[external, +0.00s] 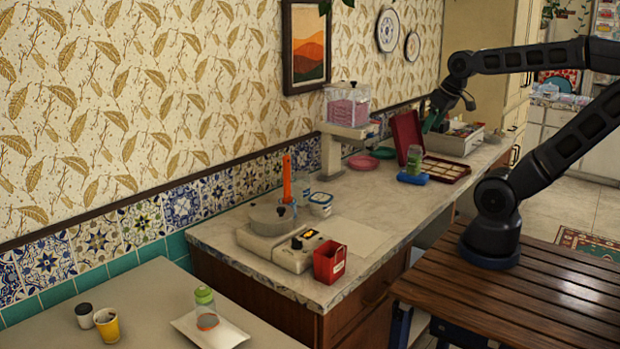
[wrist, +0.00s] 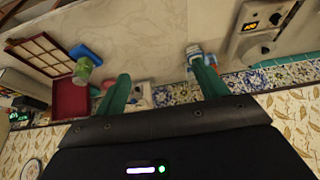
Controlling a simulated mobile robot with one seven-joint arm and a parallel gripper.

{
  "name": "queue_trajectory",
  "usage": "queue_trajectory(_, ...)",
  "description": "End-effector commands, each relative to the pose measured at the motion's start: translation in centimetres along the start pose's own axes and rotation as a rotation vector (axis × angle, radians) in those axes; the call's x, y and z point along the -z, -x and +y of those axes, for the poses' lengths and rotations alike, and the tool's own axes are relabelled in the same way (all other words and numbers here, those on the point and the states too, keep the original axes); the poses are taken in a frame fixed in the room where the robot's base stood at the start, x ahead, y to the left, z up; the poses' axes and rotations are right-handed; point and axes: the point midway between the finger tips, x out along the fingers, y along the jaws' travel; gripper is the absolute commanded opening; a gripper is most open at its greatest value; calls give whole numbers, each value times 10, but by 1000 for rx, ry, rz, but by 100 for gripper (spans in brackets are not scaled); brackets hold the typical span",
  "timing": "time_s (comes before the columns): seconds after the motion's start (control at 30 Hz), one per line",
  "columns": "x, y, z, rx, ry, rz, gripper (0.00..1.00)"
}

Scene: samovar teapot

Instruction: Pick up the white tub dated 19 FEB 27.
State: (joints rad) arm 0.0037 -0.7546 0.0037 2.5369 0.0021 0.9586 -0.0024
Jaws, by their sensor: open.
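Two small white tubs with blue markings (external: 320,203) stand together on the marble counter, right of the pot, in the external view. They seem to be stacked; no date can be read, so I cannot tell which is dated 19 FEB 27. In the wrist view white tubs (wrist: 193,50) show beyond the tip of the right-hand finger, partly hidden by it. My gripper (external: 434,122) is up over the far part of the counter, well away from the tubs. Its green fingers are wide apart and empty in the wrist view (wrist: 162,82).
A hot plate (external: 262,248) with a pot (external: 271,217) and a red box (external: 329,262) stand near the tubs.

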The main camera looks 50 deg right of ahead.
Motion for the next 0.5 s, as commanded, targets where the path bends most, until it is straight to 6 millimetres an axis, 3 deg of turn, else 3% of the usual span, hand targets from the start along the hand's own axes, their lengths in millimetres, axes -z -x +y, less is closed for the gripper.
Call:
queue_trajectory(0.03, 0, 0, 0, 0, 0, 0, 74)
queue_trajectory(0.13, 0, 0, 0, 0, 0, 0, 91)
queue_trajectory(0.5, 6, -2, -1, 3, -22, -8, 91)
